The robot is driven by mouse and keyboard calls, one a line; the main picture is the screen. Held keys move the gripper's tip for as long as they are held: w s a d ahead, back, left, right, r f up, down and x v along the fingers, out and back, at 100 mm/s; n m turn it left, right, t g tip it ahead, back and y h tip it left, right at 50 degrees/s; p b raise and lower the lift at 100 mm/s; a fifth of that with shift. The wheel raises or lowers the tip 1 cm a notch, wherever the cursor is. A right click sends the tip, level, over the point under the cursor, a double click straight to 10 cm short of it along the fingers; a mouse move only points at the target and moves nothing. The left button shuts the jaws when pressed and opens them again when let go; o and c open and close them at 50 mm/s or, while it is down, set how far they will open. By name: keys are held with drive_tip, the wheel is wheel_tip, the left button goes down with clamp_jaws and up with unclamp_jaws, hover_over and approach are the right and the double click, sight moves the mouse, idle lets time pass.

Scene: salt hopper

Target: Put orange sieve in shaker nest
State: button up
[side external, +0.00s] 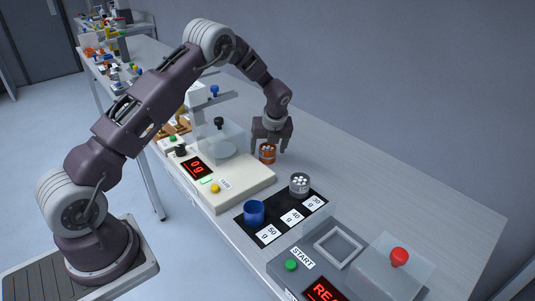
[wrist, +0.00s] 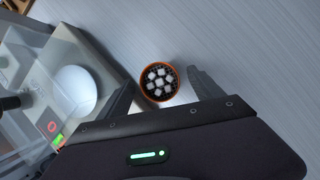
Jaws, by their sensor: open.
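The orange sieve (side external: 267,153) is a small cup standing upright on the table, just right of the scale. In the wrist view the orange sieve (wrist: 159,83) shows from above, with an orange rim and several white cubes inside. My gripper (side external: 270,145) is above and around it. In the wrist view my gripper (wrist: 162,88) is open, with one finger on each side of the sieve and a gap visible on the right. No shaker nest is labelled; a square grey frame (side external: 338,236) on the machine at the front right may be it.
A scale (side external: 232,190) reading 0 g stands left of the sieve. A black mat (side external: 245,224) labelled 50, 40 and 30 g bears a blue cup (side external: 254,212) and a grey cup (side external: 300,184) with white cubes. A clear cover with a red knob (side external: 399,257) is at right. The table behind is free.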

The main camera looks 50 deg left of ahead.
sight(268, 147)
drive_tip(key=shift+w+a+f, duration=0.1)
drive_tip(key=shift+a+f, duration=0.1)
drive_tip(key=shift+f, duration=0.25)
clamp_jaws()
wheel_tip(268, 147, up, 10)
drive_tip(key=shift+d+r, duration=0.1)
drive_tip(key=s+d+r+m+t+h, duration=0.2)
drive_tip(key=d+m, duration=0.4)
drive_tip(key=d, duration=1.5)
drive_tip(key=s+d+r+m+t+h, duration=0.1)
drive_tip(key=s+d+m, duration=0.35)
drive_tip(key=d, duration=0.35)
drive_tip(key=s+d+r+m+h, duration=0.1)
drive_tip(key=s+d+m+h, duration=0.15)
drive_tip(key=s+d, duration=0.4)
drive_tip(key=shift+y, duration=0.35)
drive_tip(key=f, duration=0.3)
drive_tip(key=d+f, duration=0.1)
drive_tip(key=f, duration=0.3)
drive_tip(key=w+d+f, duration=0.1)
drive_tip(key=f, duration=0.2)
drive_tip(key=shift+w+d+f, duration=0.1)
drive_tip(key=shift+d+f, duration=0.05)
